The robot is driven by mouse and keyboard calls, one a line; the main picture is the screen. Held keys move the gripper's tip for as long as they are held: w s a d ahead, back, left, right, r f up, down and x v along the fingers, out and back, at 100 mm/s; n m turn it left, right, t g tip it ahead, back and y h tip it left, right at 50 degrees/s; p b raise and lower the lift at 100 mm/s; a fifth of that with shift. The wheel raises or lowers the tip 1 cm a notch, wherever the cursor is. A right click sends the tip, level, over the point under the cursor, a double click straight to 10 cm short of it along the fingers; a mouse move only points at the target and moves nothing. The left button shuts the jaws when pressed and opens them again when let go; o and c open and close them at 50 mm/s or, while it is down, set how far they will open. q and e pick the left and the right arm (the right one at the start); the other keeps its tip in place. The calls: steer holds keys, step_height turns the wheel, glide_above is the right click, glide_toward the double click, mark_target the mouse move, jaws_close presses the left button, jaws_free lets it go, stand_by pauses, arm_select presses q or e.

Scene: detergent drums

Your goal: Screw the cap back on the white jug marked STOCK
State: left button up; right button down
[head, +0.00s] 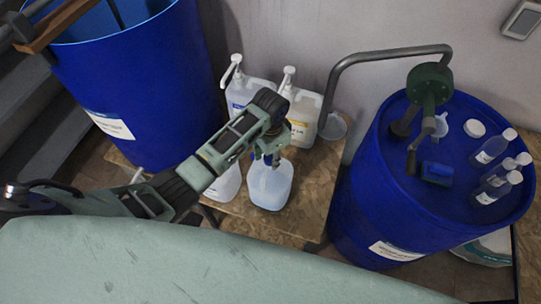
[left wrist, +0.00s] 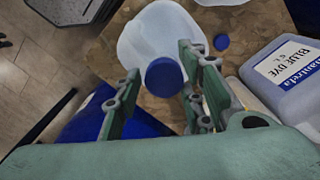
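A white translucent jug (head: 270,184) stands on the wooden board, directly under my left gripper (head: 268,152). No STOCK marking is readable. In the left wrist view the jug (left wrist: 150,35) lies beyond the fingertips. A blue cap (left wrist: 164,76) sits between my left fingers (left wrist: 160,80), over the near part of the jug. Whether the fingers press on it, and whether it touches the neck, I cannot tell; the jug's mouth is hidden. A second, smaller-looking blue cap (left wrist: 222,42) lies on the board beside the jug. My right gripper is not in view.
Another white jug (head: 224,184) stands close at left. Behind are a blue dye pump jug (head: 243,92) and another pump jug (head: 303,108). Large blue drums flank the board, left (head: 140,70) and right (head: 365,190). The right drum carries a hand pump (head: 430,85) and small bottles (head: 493,150).

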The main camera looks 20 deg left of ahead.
arm_select(q)
steer(key=shift+r, duration=0.15)
steer(key=shift+d+n, duration=0.1)
steer(key=shift+n, duration=0.2)
steer(key=n, duration=0.4)
steer(key=shift+w+d, duration=0.1)
steer(key=shift+d, duration=0.05)
steer(key=shift+n, duration=0.6)
steer(key=shift+n, duration=1.2)
steer(key=n, duration=0.3)
steer(key=shift+w, duration=0.15)
steer(key=shift+n, duration=0.4)
